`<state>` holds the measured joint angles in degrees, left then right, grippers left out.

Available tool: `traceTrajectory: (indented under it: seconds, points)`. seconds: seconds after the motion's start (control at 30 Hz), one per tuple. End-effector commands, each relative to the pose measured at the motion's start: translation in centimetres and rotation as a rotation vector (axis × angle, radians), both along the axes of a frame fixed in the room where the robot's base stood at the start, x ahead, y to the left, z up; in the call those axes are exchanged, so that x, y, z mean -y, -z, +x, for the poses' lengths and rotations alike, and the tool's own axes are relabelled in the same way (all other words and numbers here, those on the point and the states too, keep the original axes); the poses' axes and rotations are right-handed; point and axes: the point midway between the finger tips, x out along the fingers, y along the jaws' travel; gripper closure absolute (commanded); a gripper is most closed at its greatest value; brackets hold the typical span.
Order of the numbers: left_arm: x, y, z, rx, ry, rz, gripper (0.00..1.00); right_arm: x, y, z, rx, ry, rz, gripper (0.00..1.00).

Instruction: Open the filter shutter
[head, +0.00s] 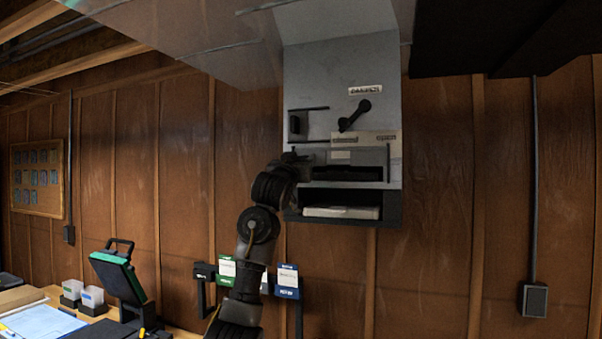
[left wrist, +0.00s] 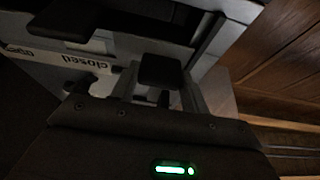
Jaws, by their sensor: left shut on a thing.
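The grey filter shutter (head: 372,157) is a flat panel on the front of the metal duct housing (head: 340,75). Dark openings show at and below its lower edge, and a pale flat filter (head: 341,212) lies in the lower opening. My left gripper (head: 292,158) reaches up from below to the shutter's left end and is shut there. In the left wrist view, a black square knob (left wrist: 160,71) sits between the fingers of my left gripper (left wrist: 157,92). The gripper hides the shutter's left end in the head view. My right gripper is not in view.
Above the shutter are a black damper lever (head: 354,116), a strip marked closed and open (head: 365,138), and a small black knob (head: 296,124) in a slot. A workbench with a green-topped device (head: 118,275) stands lower left.

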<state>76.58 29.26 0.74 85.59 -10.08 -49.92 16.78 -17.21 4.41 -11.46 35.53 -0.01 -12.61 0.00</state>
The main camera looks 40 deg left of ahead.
Motion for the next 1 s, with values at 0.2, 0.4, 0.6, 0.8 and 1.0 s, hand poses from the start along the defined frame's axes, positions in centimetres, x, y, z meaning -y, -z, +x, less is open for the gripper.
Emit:
traceTrajectory:
  seconds: [0.2,0.4,0.6,0.8,1.0]
  points:
    - [0.0,-0.1,0.0,0.0,0.0,0.0,0.96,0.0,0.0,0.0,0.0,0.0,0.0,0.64]
    - [0.0,-0.1,0.0,0.0,0.0,0.0,0.35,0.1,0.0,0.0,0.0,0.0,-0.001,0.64]
    - [0.0,0.0,0.0,0.0,0.001,0.0,0.33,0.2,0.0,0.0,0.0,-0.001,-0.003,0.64]
    - [0.3,0.5,-0.6,0.001,0.001,0.001,0.33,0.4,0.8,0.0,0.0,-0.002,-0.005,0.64]
    - [1.3,2.3,-3.7,0.005,0.003,0.001,0.33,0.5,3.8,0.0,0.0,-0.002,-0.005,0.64]
